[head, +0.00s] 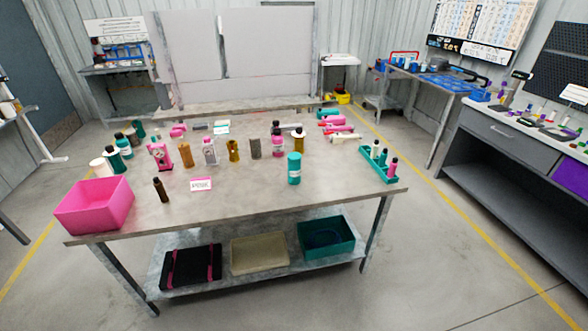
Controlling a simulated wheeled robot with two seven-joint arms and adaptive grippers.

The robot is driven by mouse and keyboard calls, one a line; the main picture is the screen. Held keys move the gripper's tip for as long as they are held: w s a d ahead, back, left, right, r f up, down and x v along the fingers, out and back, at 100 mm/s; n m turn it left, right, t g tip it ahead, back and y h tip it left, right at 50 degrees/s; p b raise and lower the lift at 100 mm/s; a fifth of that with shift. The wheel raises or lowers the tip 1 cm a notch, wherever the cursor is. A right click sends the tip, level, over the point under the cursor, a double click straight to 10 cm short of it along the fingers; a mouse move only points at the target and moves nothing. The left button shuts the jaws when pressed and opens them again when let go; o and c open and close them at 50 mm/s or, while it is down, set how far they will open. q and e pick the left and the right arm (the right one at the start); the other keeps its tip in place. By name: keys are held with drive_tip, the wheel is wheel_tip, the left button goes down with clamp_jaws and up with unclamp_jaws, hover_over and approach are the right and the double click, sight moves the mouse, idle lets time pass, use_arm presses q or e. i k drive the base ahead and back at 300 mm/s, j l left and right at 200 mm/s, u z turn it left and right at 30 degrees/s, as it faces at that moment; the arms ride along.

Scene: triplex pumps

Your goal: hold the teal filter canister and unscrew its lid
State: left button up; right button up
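A teal canister (294,170) stands upright on the grey table, right of the middle and near the front half. It has a pale label band, and its top is teal too; where the lid meets the body is too small to tell. A smaller teal cylinder (140,129) and a teal bottle with a dark top (123,148) stand at the back left of the table. Neither of my grippers shows in the head view.
The table (250,203) is bare along its front. A pink bin (94,205) stands at its left corner, a dark brown bottle (160,190) and small sign (201,184) near the front. A teal rack (368,165) with bottles sits right. Several bottles and pumps stand behind.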

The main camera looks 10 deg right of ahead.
sight(295, 170)
drive_tip(key=i+l+z, duration=0.3)
drive_tip(key=i+l, duration=0.15)
drive_tip(key=l, duration=0.15)
drive_tip(key=i+l+z, duration=0.3)
drive_tip(key=i+l, duration=0.2)
